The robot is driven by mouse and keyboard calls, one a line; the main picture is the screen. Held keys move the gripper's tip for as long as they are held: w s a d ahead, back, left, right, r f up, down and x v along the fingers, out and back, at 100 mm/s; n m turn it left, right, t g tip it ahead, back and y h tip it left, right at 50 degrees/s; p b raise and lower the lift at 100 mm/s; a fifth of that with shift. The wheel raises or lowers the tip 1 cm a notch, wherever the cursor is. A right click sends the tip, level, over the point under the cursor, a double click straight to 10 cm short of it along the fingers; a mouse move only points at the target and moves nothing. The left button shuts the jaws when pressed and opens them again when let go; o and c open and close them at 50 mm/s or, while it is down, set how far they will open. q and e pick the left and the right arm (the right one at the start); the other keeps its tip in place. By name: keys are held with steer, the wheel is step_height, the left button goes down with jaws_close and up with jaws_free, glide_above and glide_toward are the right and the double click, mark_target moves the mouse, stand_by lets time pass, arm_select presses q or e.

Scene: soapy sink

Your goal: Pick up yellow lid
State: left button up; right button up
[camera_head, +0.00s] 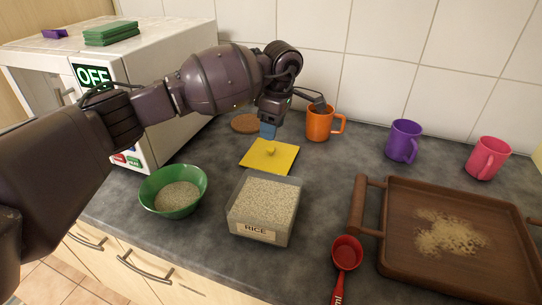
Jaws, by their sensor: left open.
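The yellow lid (272,158) is a flat square with a small round knob on top. It lies on the dark countertop behind the rice box. My left gripper (282,122) is open, over the counter just behind and above the lid, pointing down. A blue fingertip shows near the lid's back edge; I cannot tell the exact gap between them. Nothing shows between the fingers. My right gripper is not in view.
A clear rice box (236,222) stands in front of the lid, with a green bowl (150,200) to its left. An orange mug (319,125), purple mug (403,141) and pink mug (487,157) stand behind. A red scoop (346,254) and wooden tray (400,262) are at right.

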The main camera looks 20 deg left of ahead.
mark_target(271, 148)
arm_select(q)
steer(key=shift+a+f, duration=0.2)
steer(key=shift+f, duration=3.2)
steer(key=shift+c, duration=0.5)
steer(key=c, duration=0.9)
steer(key=shift+r, duration=0.15)
